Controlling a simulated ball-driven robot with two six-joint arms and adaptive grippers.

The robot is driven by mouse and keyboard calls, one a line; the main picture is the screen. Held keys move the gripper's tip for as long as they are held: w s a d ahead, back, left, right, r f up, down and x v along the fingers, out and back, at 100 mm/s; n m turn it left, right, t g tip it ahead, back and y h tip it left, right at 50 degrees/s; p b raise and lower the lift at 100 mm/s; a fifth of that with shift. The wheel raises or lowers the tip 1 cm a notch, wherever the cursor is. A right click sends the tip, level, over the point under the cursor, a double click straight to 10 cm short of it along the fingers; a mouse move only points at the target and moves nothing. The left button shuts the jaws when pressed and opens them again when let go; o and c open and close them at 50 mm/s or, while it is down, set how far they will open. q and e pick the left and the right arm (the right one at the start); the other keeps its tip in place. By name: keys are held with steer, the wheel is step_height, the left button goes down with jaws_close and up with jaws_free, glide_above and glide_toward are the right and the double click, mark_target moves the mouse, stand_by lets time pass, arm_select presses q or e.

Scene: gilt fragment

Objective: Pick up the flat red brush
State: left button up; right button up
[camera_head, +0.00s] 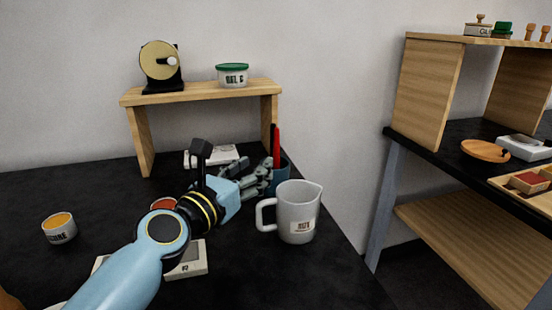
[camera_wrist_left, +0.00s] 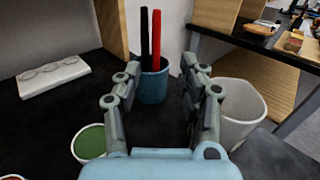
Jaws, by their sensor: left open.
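The flat red brush (camera_head: 277,148) stands upright beside a black handle in a blue cup (camera_head: 283,176). In the left wrist view the red brush (camera_wrist_left: 158,40) is to the right of the black one (camera_wrist_left: 144,38), and the blue cup (camera_wrist_left: 153,83) lies ahead of the fingers. My left gripper (camera_head: 266,177) is open, with its fingers just left of the cup in the head view. In the left wrist view the left gripper (camera_wrist_left: 157,92) has its two fingers spread and nothing between them. The brush's lower end is hidden in the cup. My right gripper does not show.
A white jug (camera_head: 298,213) stands close to the right of the left gripper. A wooden riser (camera_head: 205,92) stands behind the cup. A green-filled bowl (camera_wrist_left: 89,142) sits left of the fingers. A white palette (camera_wrist_left: 53,76) lies further left.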

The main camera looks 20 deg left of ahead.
mark_target(275, 146)
arm_select(q)
steer(key=w, duration=0.3)
steer(key=w+d, duration=0.1)
steer(key=w, duration=0.1)
steer(key=shift+w+r, duration=0.15)
steer(key=w+b, duration=0.1)
steer(key=w, duration=0.3)
steer(key=shift+w+d+r, duration=0.1)
steer(key=shift+w, duration=0.15)
steer(key=shift+c, duration=0.3)
jaws_close()
